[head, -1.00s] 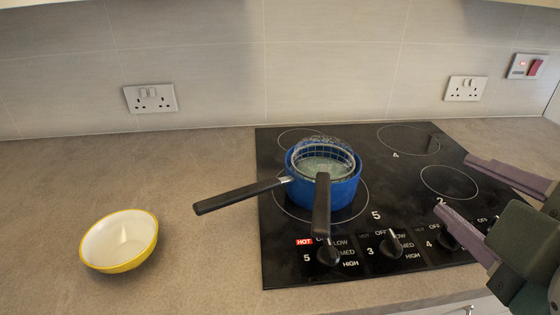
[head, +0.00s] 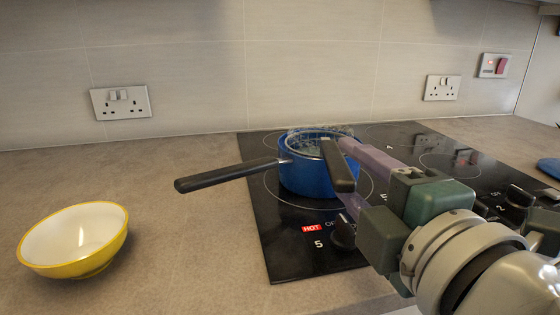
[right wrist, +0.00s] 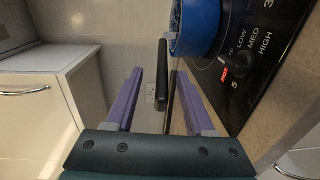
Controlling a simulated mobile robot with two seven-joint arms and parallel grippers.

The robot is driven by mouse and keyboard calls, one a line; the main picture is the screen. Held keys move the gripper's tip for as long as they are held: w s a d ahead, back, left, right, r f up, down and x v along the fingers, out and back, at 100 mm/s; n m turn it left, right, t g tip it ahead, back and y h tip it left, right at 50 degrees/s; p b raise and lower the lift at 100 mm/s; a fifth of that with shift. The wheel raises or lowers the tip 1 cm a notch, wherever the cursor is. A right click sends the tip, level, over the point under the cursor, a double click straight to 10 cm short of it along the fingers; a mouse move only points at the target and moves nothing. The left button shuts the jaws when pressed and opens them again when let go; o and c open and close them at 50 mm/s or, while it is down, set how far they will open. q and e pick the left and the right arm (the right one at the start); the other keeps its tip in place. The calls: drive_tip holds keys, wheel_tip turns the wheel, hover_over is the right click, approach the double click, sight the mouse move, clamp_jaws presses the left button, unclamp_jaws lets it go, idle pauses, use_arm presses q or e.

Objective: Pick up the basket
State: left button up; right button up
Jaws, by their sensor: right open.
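The wire basket (head: 318,141) sits inside a blue pot (head: 305,175) on the hob. Its black handle (head: 338,165) sticks out over the pot's rim towards me. My right gripper (head: 346,170) is open at this handle, one finger behind it and one lower down. In the right wrist view a black handle (right wrist: 162,75), which looks like the basket's, lies in the gap between the two purple fingers of the open gripper (right wrist: 160,88). The fingers do not appear closed on it. The basket's mesh is mostly hidden by the pot. My left gripper is out of view.
The pot's own black handle (head: 228,174) points left over the counter (head: 190,230). A yellow bowl (head: 75,240) stands at the left. The black hob (head: 310,255) has knobs along its front. The wall with sockets (head: 122,102) is behind. The counter between bowl and hob is clear.

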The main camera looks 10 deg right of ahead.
sight(323, 153)
drive_tip(key=w, duration=0.4)
drive_tip(key=shift+w+a+f, duration=0.3)
drive_tip(key=shift+w, duration=0.05)
clamp_jaws()
idle(1.1)
